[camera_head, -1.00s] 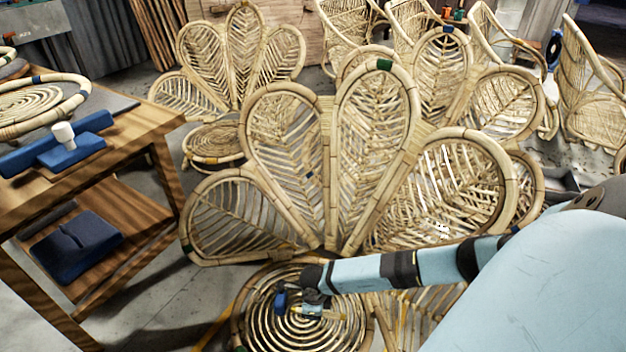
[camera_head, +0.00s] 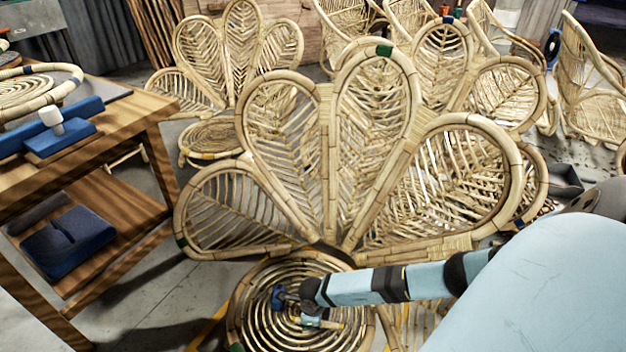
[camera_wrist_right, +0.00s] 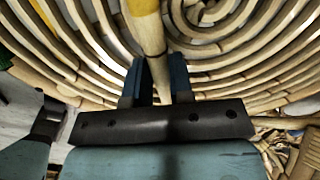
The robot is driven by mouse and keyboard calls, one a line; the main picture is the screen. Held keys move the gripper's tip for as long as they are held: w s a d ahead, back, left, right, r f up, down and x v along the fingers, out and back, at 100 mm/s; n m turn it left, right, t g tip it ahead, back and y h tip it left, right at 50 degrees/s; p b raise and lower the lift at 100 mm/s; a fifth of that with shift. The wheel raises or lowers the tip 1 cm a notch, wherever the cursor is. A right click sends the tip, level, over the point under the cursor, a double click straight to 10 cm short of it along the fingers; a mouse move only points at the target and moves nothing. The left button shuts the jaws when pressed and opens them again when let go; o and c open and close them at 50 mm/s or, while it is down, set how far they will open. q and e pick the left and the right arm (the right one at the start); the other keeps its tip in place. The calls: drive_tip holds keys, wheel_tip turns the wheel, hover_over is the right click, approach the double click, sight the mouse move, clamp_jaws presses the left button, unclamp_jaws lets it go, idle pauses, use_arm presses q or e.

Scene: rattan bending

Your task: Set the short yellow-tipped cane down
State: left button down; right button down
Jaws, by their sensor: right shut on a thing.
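My right gripper (camera_wrist_right: 156,85) is shut on the short cane (camera_wrist_right: 151,40), which runs between its two blue fingers. A yellow band (camera_wrist_right: 144,6) shows on the cane near the top edge of the right wrist view. In the head view my right gripper (camera_head: 285,298) is low over the round coiled seat (camera_head: 250,290) of the large petal-backed chair (camera_head: 375,150). I cannot tell whether the cane touches the seat coils. My left gripper is not in view.
A wooden workbench (camera_head: 140,105) on the left carries blue blocks (camera_head: 60,135) and a coiled rattan ring (camera_head: 30,92). A dark blue block (camera_head: 68,240) lies on its lower shelf. More rattan chairs stand behind. Floor (camera_head: 140,300) is open between bench and chair.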

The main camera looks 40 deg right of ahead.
drive_tip(key=c, duration=1)
unclamp_jaws()
drive_tip(key=shift+f, duration=0.1)
wheel_tip(320, 180, up, 3)
drive_tip(key=shift+p, duration=0.85)
use_arm(q)
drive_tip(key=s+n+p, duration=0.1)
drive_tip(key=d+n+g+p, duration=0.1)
drive_tip(key=p, duration=0.1)
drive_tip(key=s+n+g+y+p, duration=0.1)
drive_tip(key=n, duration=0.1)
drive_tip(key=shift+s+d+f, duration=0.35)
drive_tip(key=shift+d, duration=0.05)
use_arm(e)
wheel_tip(320, 180, up, 9)
